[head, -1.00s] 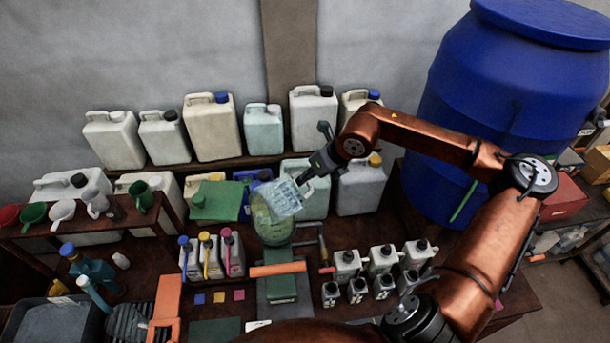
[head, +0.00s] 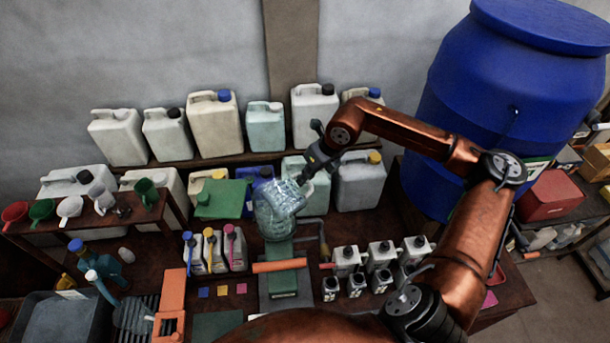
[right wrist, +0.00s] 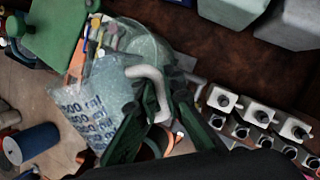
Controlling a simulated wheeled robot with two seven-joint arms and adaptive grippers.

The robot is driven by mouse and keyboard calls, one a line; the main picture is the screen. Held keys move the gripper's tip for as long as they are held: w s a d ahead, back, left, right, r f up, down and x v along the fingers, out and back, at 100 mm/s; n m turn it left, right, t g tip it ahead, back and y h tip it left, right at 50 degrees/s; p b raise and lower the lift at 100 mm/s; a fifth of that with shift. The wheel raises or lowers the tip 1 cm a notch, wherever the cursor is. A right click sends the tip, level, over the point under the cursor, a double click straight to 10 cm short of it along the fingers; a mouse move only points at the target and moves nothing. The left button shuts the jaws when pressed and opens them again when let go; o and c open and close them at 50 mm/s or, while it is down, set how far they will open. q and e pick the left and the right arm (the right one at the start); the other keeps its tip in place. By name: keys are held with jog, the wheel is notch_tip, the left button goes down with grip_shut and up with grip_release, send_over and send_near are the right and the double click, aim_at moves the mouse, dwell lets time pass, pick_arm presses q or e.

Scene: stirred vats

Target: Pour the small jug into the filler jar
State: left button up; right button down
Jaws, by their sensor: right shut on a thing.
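My left gripper is not in view.
Several canisters (head: 214,125) line the back shelf. An orange bar (head: 280,265) lies in front. A blue drum (head: 510,110) stands at right.

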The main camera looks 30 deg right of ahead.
jog(key=shift+w+a+f+g+p, duration=0.1)
jog(key=shift+w+f+g+p, duration=0.15)
jog(key=shift+g+p, duration=0.55)
jog(key=shift+w+f+g+p, duration=0.2)
jog(key=shift+g+p, duration=0.2)
jog(key=shift+p, duration=0.75)
jog(key=g, duration=0.1)
jog(key=w+g, duration=0.1)
jog(key=g, duration=0.1)
jog(key=shift+w+a+r+h, duration=0.1)
jog(key=shift+w+r+h, duration=0.15)
jog(key=shift+w+h, duration=0.05)
jog(key=shift+w+a+r+m+g, duration=0.1)
jog(key=shift+w+g, duration=0.15)
jog(key=shift+g, duration=0.4)
jog(key=shift+w+d+r+m+g, duration=0.1)
jog(key=shift+w+g, duration=0.2)
jog(key=shift+g, duration=0.3)
jog(key=shift+w+a+r+m+g, duration=0.1)
jog(key=shift+w+g, duration=0.15)
jog(key=shift+g, duration=0.4)
